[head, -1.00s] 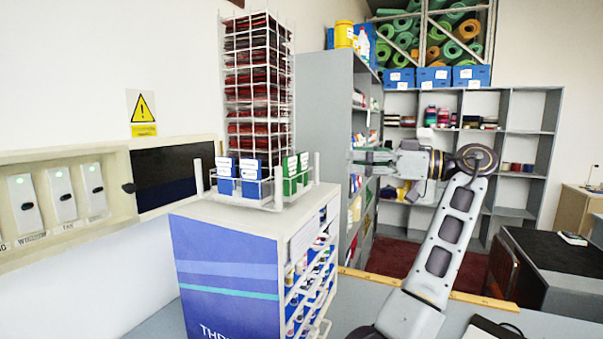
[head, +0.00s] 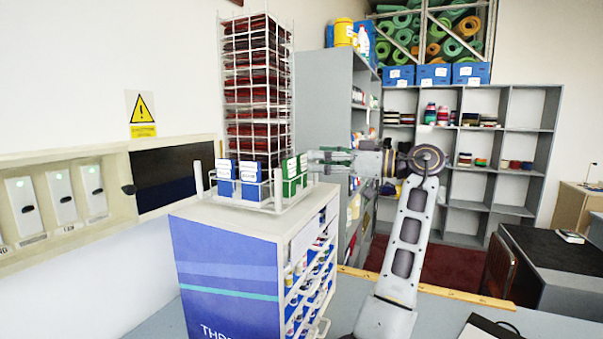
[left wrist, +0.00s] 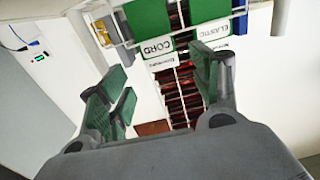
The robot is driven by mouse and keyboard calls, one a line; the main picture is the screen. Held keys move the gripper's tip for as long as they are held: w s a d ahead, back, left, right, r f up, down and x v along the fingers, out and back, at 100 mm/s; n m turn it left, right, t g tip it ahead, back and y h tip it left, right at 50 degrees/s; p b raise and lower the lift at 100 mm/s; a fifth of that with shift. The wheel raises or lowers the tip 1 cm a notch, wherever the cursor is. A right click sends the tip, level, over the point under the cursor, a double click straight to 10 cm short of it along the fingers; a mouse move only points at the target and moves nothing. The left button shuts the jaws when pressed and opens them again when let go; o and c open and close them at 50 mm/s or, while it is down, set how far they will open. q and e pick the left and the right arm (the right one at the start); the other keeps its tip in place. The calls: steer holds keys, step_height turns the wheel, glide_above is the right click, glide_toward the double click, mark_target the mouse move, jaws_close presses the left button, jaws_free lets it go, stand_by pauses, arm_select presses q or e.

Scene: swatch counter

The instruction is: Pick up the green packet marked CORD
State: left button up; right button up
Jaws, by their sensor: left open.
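The green packet marked CORD (left wrist: 149,20) stands in the wire rack, its white label upside down in the left wrist view. A green packet marked ELASTIC (left wrist: 208,10) is beside it, to the right there. In the head view a pair of green packets (head: 290,176) stands at the rack's right side; their labels are too small to read. My left gripper (head: 318,161) is open and empty, just right of them. In the left wrist view its green-padded fingers (left wrist: 160,82) are spread apart, with the CORD label beyond the gap. My right gripper is not in view.
The rack (head: 268,203) sits on a blue and white cabinet (head: 225,262). Blue packets (head: 226,178) stand at its left, and a tall wire tower (head: 257,80) of dark red packets rises behind. A grey shelf unit (head: 325,95) is further back.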

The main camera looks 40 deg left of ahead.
mark_target(305, 156)
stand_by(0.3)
arm_select(q)
steer(key=shift+p+x, duration=0.8)
steer(key=shift+x, duration=1.85)
steer(key=shift+s+d, duration=0.1)
steer(key=c, duration=0.9)
steer(key=shift+c, duration=0.2)
steer(key=shift+r, duration=0.2)
